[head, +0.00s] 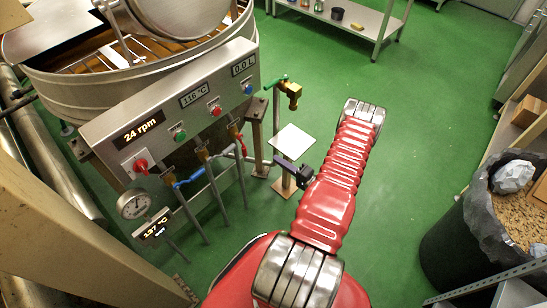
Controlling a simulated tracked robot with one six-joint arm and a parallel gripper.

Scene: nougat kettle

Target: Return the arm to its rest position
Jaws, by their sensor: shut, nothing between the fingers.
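My red arm rises from the bottom middle of the head view to a silver joint at the upper right and folds there, its farther part hidden behind the red links. My gripper (281,162) is a small dark shape that shows past the left side of the arm, in front of a short post. It points left and looks shut, with nothing seen in it. It appears apart from the kettle's control panel (172,108).
A steel kettle (55,92) with valves and pipes fills the left. A brass tap (291,92) hangs over a pale square plate (292,141). A black lined bin (455,262) stands right. A low shelf (352,32) is behind. Green floor (430,110) is open between.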

